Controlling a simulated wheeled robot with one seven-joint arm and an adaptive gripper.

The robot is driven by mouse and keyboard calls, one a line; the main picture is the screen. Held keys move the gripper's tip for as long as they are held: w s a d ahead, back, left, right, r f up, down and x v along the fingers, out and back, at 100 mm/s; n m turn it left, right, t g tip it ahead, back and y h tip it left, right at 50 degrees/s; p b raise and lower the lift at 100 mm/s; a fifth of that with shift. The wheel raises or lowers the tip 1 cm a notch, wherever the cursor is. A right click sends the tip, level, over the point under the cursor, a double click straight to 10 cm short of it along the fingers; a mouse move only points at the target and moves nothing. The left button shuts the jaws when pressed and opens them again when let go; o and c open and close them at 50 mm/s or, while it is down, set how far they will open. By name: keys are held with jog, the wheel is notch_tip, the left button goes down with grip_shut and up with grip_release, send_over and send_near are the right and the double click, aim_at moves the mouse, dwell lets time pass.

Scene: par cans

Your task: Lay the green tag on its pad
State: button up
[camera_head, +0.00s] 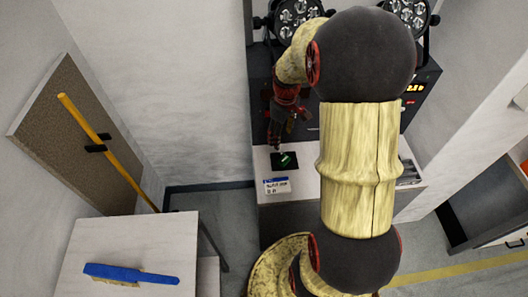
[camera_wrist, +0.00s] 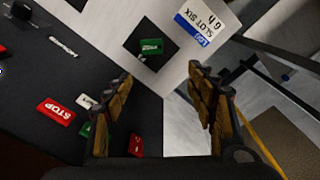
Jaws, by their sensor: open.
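A small green tag with pale lettering (camera_wrist: 151,46) lies on a black square pad (camera_wrist: 160,31) on a pale shelf top. In the head view the green tag (camera_head: 287,160) and the dark pad (camera_head: 279,165) show just below my gripper (camera_head: 277,147). In the wrist view my gripper (camera_wrist: 161,76) is open, with nothing between its fingers. The tag is beyond the fingertips and apart from them. Another green piece (camera_wrist: 100,138) is partly hidden behind the left finger.
A red STOP tag (camera_wrist: 56,111) and small red and white pieces are on the dark unit. Par lamps (camera_head: 298,14) stand behind. A table (camera_head: 128,241) with a blue brush (camera_head: 130,273) is at lower left.

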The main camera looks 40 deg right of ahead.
jog(key=s+a+r+m+t, duration=0.1)
jog(key=s+a+r+t, duration=0.25)
jog(key=a+r, duration=1.15)
jog(key=s+a+r+t, duration=0.1)
jog(key=s+a+r, duration=0.1)
jog(key=s+a, duration=0.2)
jog(key=s+a+r+m, duration=0.1)
jog(key=s+a+r, duration=0.2)
jog(key=s+a, duration=0.2)
jog(key=shift+s+a+r+t, duration=0.3)
jog(key=shift+s+r+t, duration=0.05)
jog(key=shift+s, duration=0.75)
